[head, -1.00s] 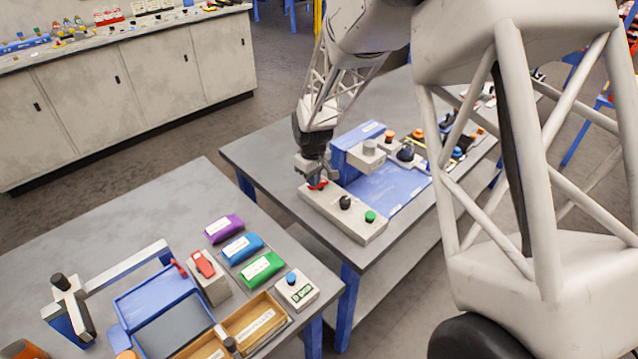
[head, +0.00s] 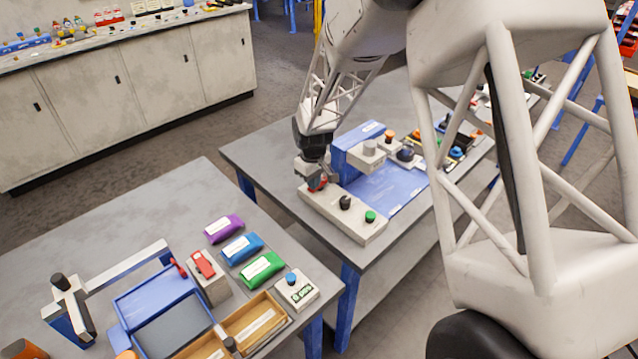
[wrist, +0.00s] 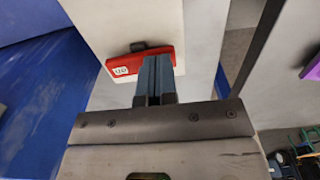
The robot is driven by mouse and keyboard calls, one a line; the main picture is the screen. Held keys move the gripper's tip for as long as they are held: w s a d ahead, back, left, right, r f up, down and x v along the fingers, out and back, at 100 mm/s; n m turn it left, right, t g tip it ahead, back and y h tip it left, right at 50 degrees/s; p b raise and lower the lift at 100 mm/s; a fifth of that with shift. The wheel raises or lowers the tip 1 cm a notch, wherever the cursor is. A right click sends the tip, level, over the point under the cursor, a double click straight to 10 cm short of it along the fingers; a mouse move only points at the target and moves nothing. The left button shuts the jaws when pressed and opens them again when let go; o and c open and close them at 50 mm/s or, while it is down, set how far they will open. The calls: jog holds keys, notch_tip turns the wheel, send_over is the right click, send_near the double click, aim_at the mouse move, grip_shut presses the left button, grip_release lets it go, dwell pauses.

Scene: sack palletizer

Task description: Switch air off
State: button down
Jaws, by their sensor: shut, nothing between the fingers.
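The red handle (wrist: 125,64) with a small white label sits on the pale control box (head: 325,216) on the far table. I take it to be the air switch, but its label is too small to read. In the head view the red handle (head: 319,184) is partly hidden under my gripper (head: 318,181). In the wrist view my gripper (wrist: 154,78) is shut and empty, its fingertips over or against the right end of the handle. I cannot tell whether they touch it. A dark pivot (wrist: 150,47) shows by the handle's far edge.
A black knob (head: 345,202) and a green button (head: 370,216) are on the same box. A blue machine bed (head: 385,187) and a raised blue block (head: 352,147) stand beside it. The near table holds purple (head: 224,228), blue (head: 243,247) and green (head: 262,268) sacks.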

jog(key=shift+r, duration=3.5)
